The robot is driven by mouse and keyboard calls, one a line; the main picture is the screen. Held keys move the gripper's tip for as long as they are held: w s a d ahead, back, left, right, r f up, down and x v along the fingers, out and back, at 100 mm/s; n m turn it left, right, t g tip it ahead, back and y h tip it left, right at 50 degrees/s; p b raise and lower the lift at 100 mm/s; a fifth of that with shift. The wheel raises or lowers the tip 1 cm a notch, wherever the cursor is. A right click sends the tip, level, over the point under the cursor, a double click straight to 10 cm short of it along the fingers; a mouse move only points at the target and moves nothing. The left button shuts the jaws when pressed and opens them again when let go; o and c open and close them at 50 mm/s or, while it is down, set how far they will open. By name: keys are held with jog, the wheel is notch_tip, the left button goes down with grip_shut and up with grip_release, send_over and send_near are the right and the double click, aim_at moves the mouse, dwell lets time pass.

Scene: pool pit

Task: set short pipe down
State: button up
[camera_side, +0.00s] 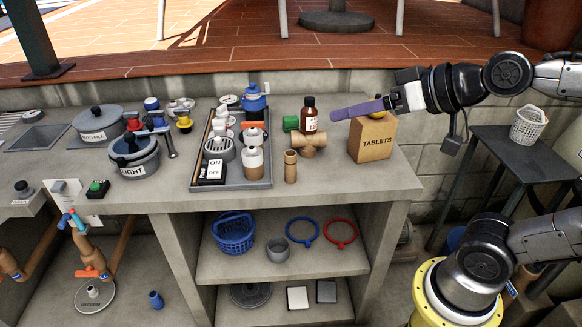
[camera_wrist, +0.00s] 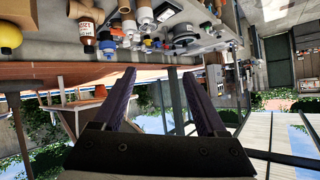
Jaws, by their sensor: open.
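A short brown pipe (camera_side: 290,166) stands upright on the counter, in front of a brown tee fitting (camera_side: 309,141) and beside the grey tray. Nothing holds it. My gripper (camera_side: 336,114), with purple fingers, is above the counter to the right of and higher than the pipe, near the tee and the brown bottle, and apart from the pipe. In the wrist view its two fingers (camera_wrist: 158,73) are spread apart with nothing between them. I cannot pick out the short pipe for certain in the wrist view.
A brown bottle (camera_side: 309,115) stands behind the tee, with a green cap (camera_side: 290,123) to its left. A TABLETS box (camera_side: 372,140) is below my wrist. The grey tray (camera_side: 262,183) holds several fittings. Bare counter (camera_side: 335,178) lies right of the pipe.

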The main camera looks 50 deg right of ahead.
jog(key=w+r+m+t, duration=0.2)
jog(key=w+r+t, duration=0.15)
jog(key=w, duration=0.25)
jog(key=m+h, duration=0.8)
send_over(290, 152)
jog(key=v, duration=0.4)
notch_tip(290, 152, down, 2)
jog(key=s+a+f+n+g+h, duration=0.1)
jog(key=a+f+h, duration=0.1)
jog(key=f, duration=0.6)
jog(key=s+a+f+g+h, duration=0.1)
jog(key=s+a+f+h, duration=0.15)
jog(key=f, duration=0.55)
jog(key=a+f+n+g+h, duration=0.1)
jog(key=a+f+g+h, duration=0.1)
jog(key=f, duration=0.6)
jog(key=x, duration=1.3)
jog(key=shift+w+d+r, duration=0.1)
jog(key=shift+d+r, duration=0.05)
grip_shut()
